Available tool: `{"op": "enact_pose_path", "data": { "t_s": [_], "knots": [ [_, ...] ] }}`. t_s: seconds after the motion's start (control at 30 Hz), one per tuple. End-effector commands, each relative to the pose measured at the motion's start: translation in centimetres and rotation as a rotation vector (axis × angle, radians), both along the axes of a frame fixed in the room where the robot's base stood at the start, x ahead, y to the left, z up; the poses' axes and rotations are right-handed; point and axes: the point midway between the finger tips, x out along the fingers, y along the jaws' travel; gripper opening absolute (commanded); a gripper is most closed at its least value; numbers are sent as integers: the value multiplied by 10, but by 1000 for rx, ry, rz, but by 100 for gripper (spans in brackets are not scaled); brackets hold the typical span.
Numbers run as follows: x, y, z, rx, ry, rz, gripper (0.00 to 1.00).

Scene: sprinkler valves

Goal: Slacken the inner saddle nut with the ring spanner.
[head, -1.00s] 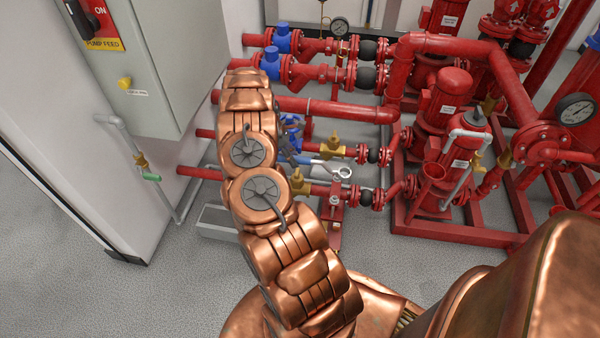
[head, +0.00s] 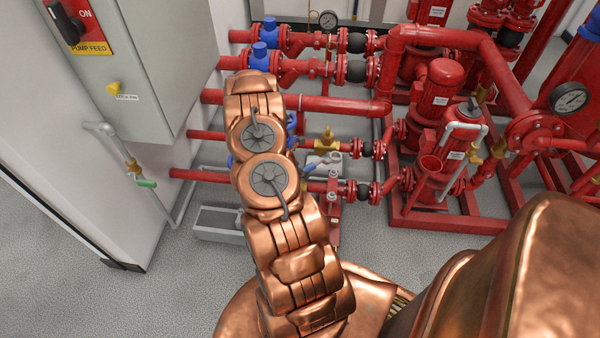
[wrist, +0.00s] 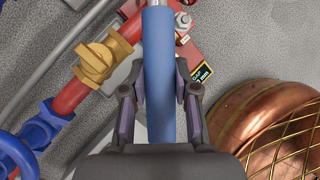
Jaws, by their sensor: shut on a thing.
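My gripper (wrist: 159,70) is shut on the blue handle of the ring spanner (wrist: 158,100), which runs straight up the middle of the wrist view. The spanner's far end is outside that view. In the head view, the spanner's pale ring end (head: 334,158) shows right of my arm, just behind the saddle; my arm hides the gripper and most of the handle. The red saddle (head: 334,187) stands on the low red pipe, with nuts on its top. One saddle nut (wrist: 184,20) shows right of the handle in the wrist view. I cannot tell whether the ring touches a nut.
A brass valve (head: 326,141) stands on the pipe behind the ring. Red pump pipework (head: 440,90) fills the right; a grey cabinet (head: 140,60) stands left.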

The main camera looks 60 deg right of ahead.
Motion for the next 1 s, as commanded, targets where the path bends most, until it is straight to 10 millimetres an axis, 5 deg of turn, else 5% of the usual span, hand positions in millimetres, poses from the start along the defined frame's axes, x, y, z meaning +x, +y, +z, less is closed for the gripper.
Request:
{"op": "enact_pose_path", "data": {
  "t_s": [0.47,1.0],
  "knots": [
    [0,1,2,-8,9,2,0],
    [0,2,-36,-8,10,2,0]
  ]
}}
